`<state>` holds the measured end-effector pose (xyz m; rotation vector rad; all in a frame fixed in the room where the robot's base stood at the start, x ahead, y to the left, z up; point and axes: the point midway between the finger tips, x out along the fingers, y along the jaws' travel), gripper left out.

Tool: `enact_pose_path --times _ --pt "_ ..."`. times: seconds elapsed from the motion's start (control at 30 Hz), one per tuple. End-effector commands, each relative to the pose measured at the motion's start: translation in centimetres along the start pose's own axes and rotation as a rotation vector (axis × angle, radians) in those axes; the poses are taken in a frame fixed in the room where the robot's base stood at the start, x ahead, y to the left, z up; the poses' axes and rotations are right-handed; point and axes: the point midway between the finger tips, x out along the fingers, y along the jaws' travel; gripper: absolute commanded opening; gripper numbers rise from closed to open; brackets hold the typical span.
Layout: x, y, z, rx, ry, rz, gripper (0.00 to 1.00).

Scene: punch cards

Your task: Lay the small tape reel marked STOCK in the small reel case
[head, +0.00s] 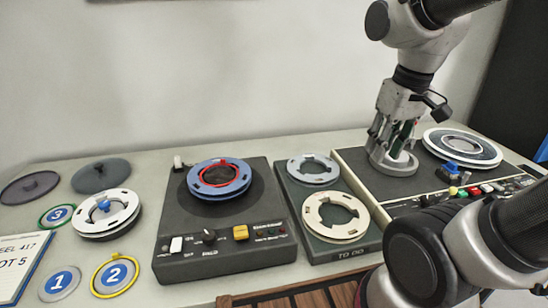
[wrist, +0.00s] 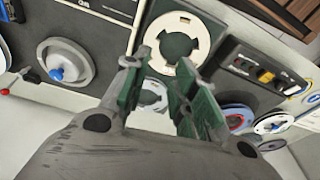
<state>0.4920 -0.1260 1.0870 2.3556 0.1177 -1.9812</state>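My gripper (head: 393,148) hangs fingers-down over the right-hand machine. In the wrist view its green-padded fingers (wrist: 158,72) stand apart with nothing visible held between them. A round grey disc (head: 390,168) shows right below the fingers in the head view; contact cannot be told. A cream reel (head: 352,230) and a grey reel (head: 300,176) lie in the dark TO DO tray (head: 318,249). In the wrist view, the cream reel (wrist: 152,58) is ahead of the fingers and the grey reel (wrist: 153,96) shows through their gap. No STOCK marking is readable, and I cannot identify the small reel case.
A middle machine (head: 225,262) carries a blue reel (head: 240,181) with a red ring. A white reel (head: 88,222), dark round lids (head: 108,180) and numbered discs (head: 117,286) lie at left. A large white-ringed disc (head: 478,153) is right of my gripper.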

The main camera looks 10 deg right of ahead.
Motion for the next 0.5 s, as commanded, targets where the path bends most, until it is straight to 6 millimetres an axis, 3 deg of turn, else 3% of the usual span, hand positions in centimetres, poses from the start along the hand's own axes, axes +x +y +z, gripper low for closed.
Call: enact_pose_path --times 0.2,0.5 --pt "5.4 -3.3 -6.8 -0.117 -0.185 -0.009 0.28" --pt "14.9 -8.7 -16.3 -0.248 -0.282 -0.01 0.28"
